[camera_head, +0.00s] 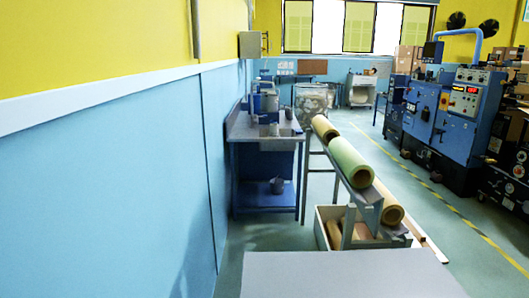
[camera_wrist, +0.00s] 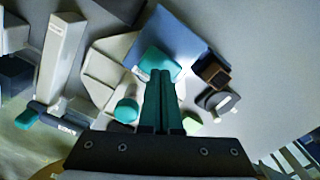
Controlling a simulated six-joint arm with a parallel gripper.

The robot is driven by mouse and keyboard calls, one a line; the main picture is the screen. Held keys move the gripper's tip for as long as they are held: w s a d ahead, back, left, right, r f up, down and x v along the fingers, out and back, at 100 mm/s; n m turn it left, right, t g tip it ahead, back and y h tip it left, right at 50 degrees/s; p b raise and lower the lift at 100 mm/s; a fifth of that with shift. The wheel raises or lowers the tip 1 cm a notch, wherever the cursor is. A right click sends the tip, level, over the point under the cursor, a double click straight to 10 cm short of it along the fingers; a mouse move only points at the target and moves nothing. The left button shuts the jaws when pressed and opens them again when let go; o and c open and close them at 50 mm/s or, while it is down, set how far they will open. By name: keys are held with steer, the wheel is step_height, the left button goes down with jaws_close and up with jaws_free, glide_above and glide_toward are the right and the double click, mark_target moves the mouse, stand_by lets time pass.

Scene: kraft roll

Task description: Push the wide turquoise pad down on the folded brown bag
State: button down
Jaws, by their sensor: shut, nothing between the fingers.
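In the wrist view, my gripper (camera_wrist: 161,76) is shut, its two dark teal fingers side by side with nothing between them. A wide turquoise pad (camera_wrist: 157,60) lies just beyond the fingertips and is partly hidden by them; I cannot tell whether they touch. A small dark brown, box-like thing (camera_wrist: 212,70) is to the right of the fingers. I cannot make out the folded brown bag with certainty. My gripper, the pad and the bag do not show in the head view.
In the wrist view, a turquoise knob (camera_wrist: 127,109) is left of the fingers, a pale angular plate (camera_wrist: 100,70) behind it, and a blue panel (camera_wrist: 180,35) above. A dark ring-like part (camera_wrist: 219,103) is at right. The head view shows a bare grey tabletop (camera_head: 350,275) and paper rolls (camera_head: 350,160).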

steer(key=shift+f, duration=0.25)
stand_by(0.4)
steer(key=shift+f, duration=1.4)
steer(key=shift+r, duration=3.55)
steer(key=s+a+r+n, duration=0.1)
steer(key=s+a+n, duration=0.1)
steer(key=a, duration=0.6)
steer(key=s+a+r+n+y, duration=0.1)
steer(key=s+a+r+n, duration=0.1)
steer(key=a, duration=0.6)
steer(key=s+a+r+n, duration=0.2)
steer(key=s+a, duration=0.1)
steer(key=a, duration=0.6)
steer(key=shift+r+y, duration=0.25)
steer(key=shift+y, duration=0.15)
